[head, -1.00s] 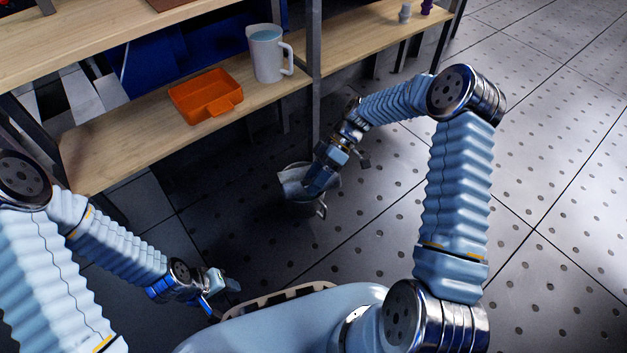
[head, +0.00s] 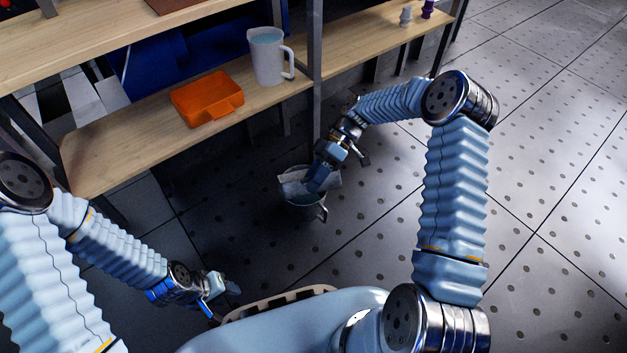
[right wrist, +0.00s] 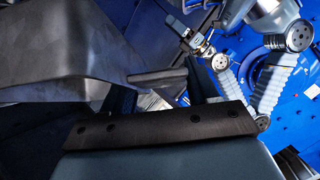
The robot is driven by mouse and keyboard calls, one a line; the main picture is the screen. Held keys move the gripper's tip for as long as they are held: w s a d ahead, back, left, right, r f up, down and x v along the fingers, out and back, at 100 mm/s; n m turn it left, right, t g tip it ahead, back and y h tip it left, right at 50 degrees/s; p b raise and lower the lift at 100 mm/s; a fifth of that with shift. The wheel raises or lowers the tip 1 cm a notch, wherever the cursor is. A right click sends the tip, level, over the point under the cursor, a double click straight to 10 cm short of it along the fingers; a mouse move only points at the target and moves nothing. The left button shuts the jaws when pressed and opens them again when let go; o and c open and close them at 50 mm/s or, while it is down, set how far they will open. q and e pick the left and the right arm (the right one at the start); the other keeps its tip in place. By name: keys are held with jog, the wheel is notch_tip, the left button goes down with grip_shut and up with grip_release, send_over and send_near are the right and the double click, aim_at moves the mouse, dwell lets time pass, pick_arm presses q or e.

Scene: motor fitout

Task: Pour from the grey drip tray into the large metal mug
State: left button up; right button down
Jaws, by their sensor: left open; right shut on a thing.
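The large metal mug (head: 308,211) stands low, near the floor, in the middle of the head view, with its handle at the lower right. The grey drip tray (head: 326,179) is over the mug's mouth and looks tilted. My right gripper (head: 318,180) is shut on the tray at the mug's upper right and hides part of it. In the right wrist view the tray (right wrist: 60,55) fills the upper left, its handle reaching toward the fingers. Whether anything flows from it cannot be seen. My left gripper (head: 222,290) is open and empty at the lower left.
A wooden shelf (head: 120,155) behind holds an orange box (head: 205,100) and a white jug (head: 267,58) with bluish contents. A dark shelf post (head: 315,75) stands behind the mug. The tiled floor (head: 560,200) at the right is clear.

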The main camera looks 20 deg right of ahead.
dwell(0.4)
jog(key=shift+w+r, duration=0.2)
jog(key=shift+r, duration=0.05)
dwell(0.4)
jog(key=shift+w+r+m+g, duration=0.25)
jog(key=shift+m+g, duration=0.05)
dwell(1.6)
